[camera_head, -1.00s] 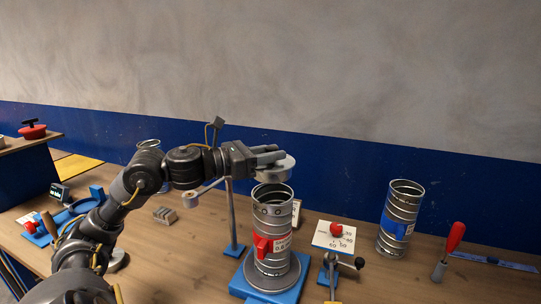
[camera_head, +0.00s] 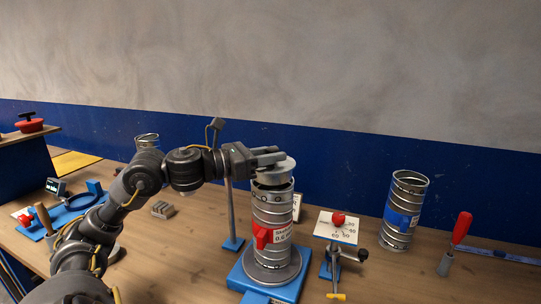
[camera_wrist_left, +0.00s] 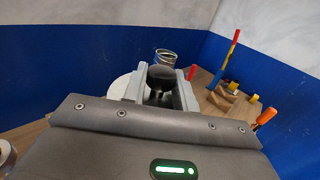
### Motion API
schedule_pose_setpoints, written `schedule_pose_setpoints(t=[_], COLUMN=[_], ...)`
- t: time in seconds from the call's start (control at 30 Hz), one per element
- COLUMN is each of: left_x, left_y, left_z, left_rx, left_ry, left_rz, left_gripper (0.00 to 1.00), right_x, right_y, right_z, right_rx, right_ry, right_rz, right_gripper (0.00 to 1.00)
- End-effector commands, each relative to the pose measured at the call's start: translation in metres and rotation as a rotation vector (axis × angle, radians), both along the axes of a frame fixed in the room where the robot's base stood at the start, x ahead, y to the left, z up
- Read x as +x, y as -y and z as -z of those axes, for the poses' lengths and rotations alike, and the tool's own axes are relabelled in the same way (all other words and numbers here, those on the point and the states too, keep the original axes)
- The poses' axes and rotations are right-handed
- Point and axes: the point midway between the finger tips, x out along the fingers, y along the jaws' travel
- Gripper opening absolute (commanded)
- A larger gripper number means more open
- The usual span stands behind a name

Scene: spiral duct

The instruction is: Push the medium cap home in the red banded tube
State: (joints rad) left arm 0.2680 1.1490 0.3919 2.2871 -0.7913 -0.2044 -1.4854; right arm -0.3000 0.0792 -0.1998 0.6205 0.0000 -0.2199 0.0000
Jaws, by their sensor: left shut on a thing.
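The red banded tube (camera_head: 272,212) is a ribbed metal duct standing upright on a round grey base on a blue plate (camera_head: 243,281). It has a red block and a white label on its front. The grey medium cap (camera_head: 278,172) is at the tube's top opening, and its disc sits slightly right of the tube's centre. I cannot tell whether any of it is inside the rim. My left gripper (camera_head: 268,156) is shut on the cap from the left. In the left wrist view, the fingers (camera_wrist_left: 161,85) close around a dark knob, with the pale disc partly hidden beneath.
A blue-banded tube (camera_head: 403,210) stands at the right. A dial card with a red knob (camera_head: 338,220) and a small stand are right of the red banded tube. A red-handled tool (camera_head: 456,240) stands farther right. A grey post (camera_head: 231,215) rises close on the left.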

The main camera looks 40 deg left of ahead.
Motion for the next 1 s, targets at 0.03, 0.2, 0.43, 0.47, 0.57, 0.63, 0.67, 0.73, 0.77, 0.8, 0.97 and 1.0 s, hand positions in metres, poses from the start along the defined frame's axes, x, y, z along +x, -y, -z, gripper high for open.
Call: schedule_pose_setpoints(t=[0.03, 0.2, 0.43, 0.47, 0.57, 0.63, 0.67, 0.73, 0.77, 0.8, 0.97, 1.0], left_x=[-0.0001, -0.0001, -0.0001, -0.0001, 0.0, 0.0, 0.0, 0.0, 0.0, 0.0, 0.0, 0.0], left_y=[0.0, 0.0, 0.0, 0.0, 0.0001, 0.0001, 0.0001, 0.0001, 0.0001, 0.0001, 0.0001, 0.0001], left_z=[-0.0006, 0.0002, 0.0001, -0.0001, -0.0007, -0.0007, -0.0007, -0.0006, -0.0006, -0.0006, -0.0003, -0.0001], left_rx=[0.0, 0.0, 0.0, 0.0, -0.001, -0.001, -0.001, 0.0, 0.0, 0.0, 0.0, 0.0], left_ry=[0.001, 0.001, 0.002, 0.002, 0.002, 0.002, 0.002, 0.001, 0.001, 0.001, 0.001, 0.001], left_rz=[0.0, 0.0, -0.001, -0.001, 0.0, 0.0, 0.0, 0.0, 0.0, 0.0, 0.0, 0.0], left_gripper=[0.01, 0.01, 0.01, 0.01, 0.01, 0.01, 0.01, 0.01, 0.01, 0.01, 0.01, 0.01], right_x=[0.0, -0.0001, -0.0002, -0.0002, -0.0002, -0.0003, -0.0003, -0.0004, -0.0002, -0.0003, -0.0004, -0.0003], right_y=[0.0, 0.0, 0.0001, 0.0001, 0.0001, 0.0001, 0.0001, 0.0001, 0.0002, 0.0002, 0.0002, 0.0002], right_z=[0.0, 0.0021, 0.0076, 0.0077, 0.0072, 0.007, 0.007, 0.007, 0.007, 0.007, 0.0075, 0.0081], right_rx=[0.0, 0.0, 0.0, 0.0, 0.0, 0.0, 0.0, 0.0, 0.0, 0.0, 0.0, 0.0], right_ry=[0.0, 0.0, 0.0, 0.0, -0.001, -0.001, -0.001, -0.001, -0.001, -0.001, -0.001, -0.001], right_rz=[0.0, 0.0, 0.0, 0.0, 0.0, 0.0, 0.0, 0.0, 0.0, 0.0, 0.0, 0.0], right_gripper=[0.36, 0.36, 0.36, 0.36, 0.36, 0.36, 0.36, 0.36, 0.36, 0.36, 0.36, 0.36])
